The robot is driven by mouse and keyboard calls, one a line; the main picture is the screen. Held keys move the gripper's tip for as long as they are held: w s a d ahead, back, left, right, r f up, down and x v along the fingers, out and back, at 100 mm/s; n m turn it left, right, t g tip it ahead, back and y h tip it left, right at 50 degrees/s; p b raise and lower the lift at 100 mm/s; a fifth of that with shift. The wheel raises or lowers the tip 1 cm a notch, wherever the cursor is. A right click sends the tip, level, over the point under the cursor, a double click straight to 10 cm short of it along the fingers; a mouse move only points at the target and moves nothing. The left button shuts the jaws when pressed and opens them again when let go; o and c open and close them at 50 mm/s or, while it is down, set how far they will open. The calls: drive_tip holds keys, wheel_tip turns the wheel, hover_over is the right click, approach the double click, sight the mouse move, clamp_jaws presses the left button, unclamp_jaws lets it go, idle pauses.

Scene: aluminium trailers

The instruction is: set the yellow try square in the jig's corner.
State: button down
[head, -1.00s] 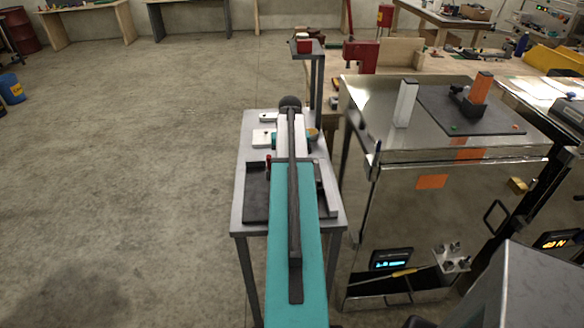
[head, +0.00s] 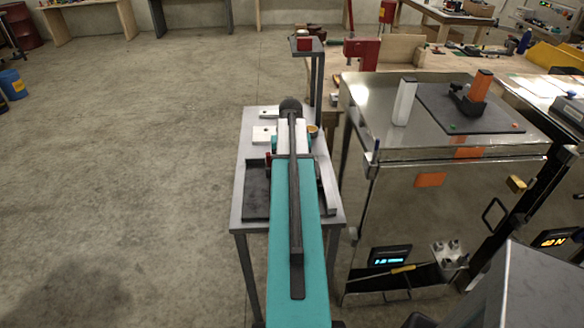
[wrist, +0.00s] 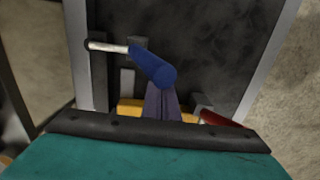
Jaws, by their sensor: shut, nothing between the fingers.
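In the wrist view a yellow piece (wrist: 130,109), likely the try square, shows beside and behind my fingers; much of it is hidden by my wrist. My gripper (wrist: 163,102) is shut and empty, its fingers close to the yellow piece; I cannot tell whether they touch it. The dark jig plate (wrist: 205,50) with grey blocks (wrist: 127,80) lies beyond. The plate also shows in the head view (head: 256,192), on the narrow metal table. My own arm hides the yellow piece and the gripper there.
A blue-handled tool (wrist: 153,66) with a pale shaft lies just past my fingers. A red item (wrist: 222,119) is at their right. White blocks (head: 264,134) and a post with a small shelf (head: 306,46) stand at the table's far end.

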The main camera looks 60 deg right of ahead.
drive_tip(key=shift+w+r, duration=0.15)
drive_tip(key=shift+r, duration=0.7)
wheel_tip(320, 180, up, 8)
drive_tip(key=b, duration=0.2)
drive_tip(key=shift+b, duration=0.3)
